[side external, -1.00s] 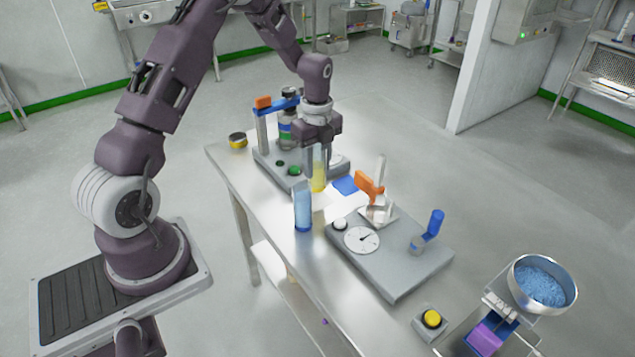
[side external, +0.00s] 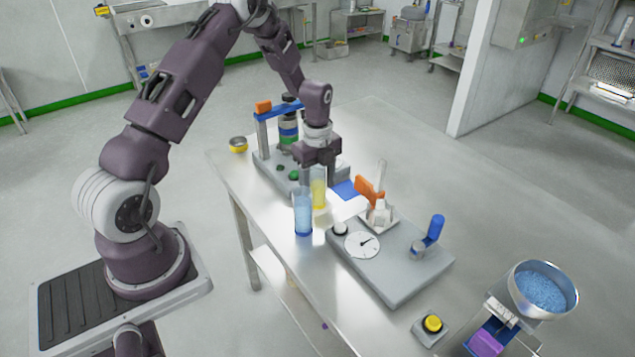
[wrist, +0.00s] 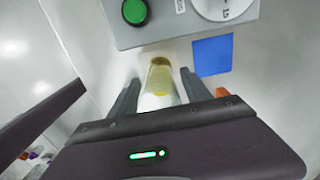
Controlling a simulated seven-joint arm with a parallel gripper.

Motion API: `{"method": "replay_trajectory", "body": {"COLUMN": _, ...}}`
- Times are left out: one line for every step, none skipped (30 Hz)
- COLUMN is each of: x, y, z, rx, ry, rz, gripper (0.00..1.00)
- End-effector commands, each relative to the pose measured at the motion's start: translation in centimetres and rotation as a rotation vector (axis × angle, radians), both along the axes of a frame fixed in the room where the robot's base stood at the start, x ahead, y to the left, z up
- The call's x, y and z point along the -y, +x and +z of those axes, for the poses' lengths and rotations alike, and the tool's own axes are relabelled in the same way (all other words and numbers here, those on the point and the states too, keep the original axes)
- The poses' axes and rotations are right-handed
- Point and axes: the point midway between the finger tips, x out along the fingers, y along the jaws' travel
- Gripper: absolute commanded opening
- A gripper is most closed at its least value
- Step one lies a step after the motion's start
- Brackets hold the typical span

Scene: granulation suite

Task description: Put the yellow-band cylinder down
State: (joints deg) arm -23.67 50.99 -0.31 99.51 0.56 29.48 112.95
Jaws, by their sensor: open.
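The yellow-band cylinder (side external: 319,196) is clear with yellow in it and stands upright on the steel table, just right of a blue cylinder (side external: 303,212). My gripper (side external: 317,178) is above and around its upper part, pointing down. In the wrist view the yellow-band cylinder (wrist: 160,80) lies between the two fingers of my gripper (wrist: 160,77), with gaps on both sides. The jaws are open. The palm hides its near end in that view.
A grey device with a green button (wrist: 135,12) stands behind the cylinder. A blue square (side external: 345,190) lies to its right. A grey dial unit (side external: 400,262) and an orange-handled item (side external: 369,191) stand further right. The table's near left edge is clear.

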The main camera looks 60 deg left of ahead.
Motion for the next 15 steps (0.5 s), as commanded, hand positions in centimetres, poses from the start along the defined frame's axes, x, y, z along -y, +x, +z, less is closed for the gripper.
{"method": "replay_trajectory", "body": {"x": 0.0, "y": 0.0, "z": 0.1, "rx": 0.001, "ry": 0.000, "rz": 0.000, "gripper": 0.56}}
{"method": "replay_trajectory", "body": {"x": 0.0, "y": 0.0, "z": 0.3, "rx": 0.001, "ry": 0.000, "rz": 0.000, "gripper": 0.56}}
{"method": "replay_trajectory", "body": {"x": 0.0, "y": 0.1, "z": 0.8, "rx": 0.003, "ry": 0.000, "rz": 0.000, "gripper": 0.56}}
{"method": "replay_trajectory", "body": {"x": 0.0, "y": 0.1, "z": 1.4, "rx": 0.004, "ry": 0.001, "rz": 0.000, "gripper": 0.56}}
{"method": "replay_trajectory", "body": {"x": 0.0, "y": 0.1, "z": 2.0, "rx": 0.005, "ry": 0.001, "rz": 0.000, "gripper": 0.56}}
{"method": "replay_trajectory", "body": {"x": -0.1, "y": 0.1, "z": 3.1, "rx": 0.006, "ry": 0.002, "rz": 0.000, "gripper": 0.56}}
{"method": "replay_trajectory", "body": {"x": -0.1, "y": 0.1, "z": 4.0, "rx": 0.007, "ry": 0.002, "rz": 0.000, "gripper": 0.56}}
{"method": "replay_trajectory", "body": {"x": 0.0, "y": 0.2, "z": 4.9, "rx": 0.008, "ry": 0.002, "rz": 0.000, "gripper": 0.56}}
{"method": "replay_trajectory", "body": {"x": 0.0, "y": 0.2, "z": 6.0, "rx": 0.007, "ry": 0.002, "rz": 0.000, "gripper": 0.56}}
{"method": "replay_trajectory", "body": {"x": 0.0, "y": 0.1, "z": 6.9, "rx": 0.006, "ry": 0.002, "rz": 0.000, "gripper": 0.56}}
{"method": "replay_trajectory", "body": {"x": -0.1, "y": 0.1, "z": 7.7, "rx": 0.006, "ry": 0.002, "rz": 0.000, "gripper": 0.56}}
{"method": "replay_trajectory", "body": {"x": 0.0, "y": 0.1, "z": 8.7, "rx": 0.006, "ry": 0.002, "rz": 0.000, "gripper": 0.56}}
{"method": "replay_trajectory", "body": {"x": 0.0, "y": 0.1, "z": 9.4, "rx": 0.006, "ry": 0.002, "rz": 0.000, "gripper": 0.56}}
{"method": "replay_trajectory", "body": {"x": 0.0, "y": 0.1, "z": 10.0, "rx": 0.004, "ry": 0.001, "rz": 0.000, "gripper": 0.56}}
{"method": "replay_trajectory", "body": {"x": 0.0, "y": 0.1, "z": 10.7, "rx": 0.004, "ry": 0.001, "rz": 0.000, "gripper": 0.56}}
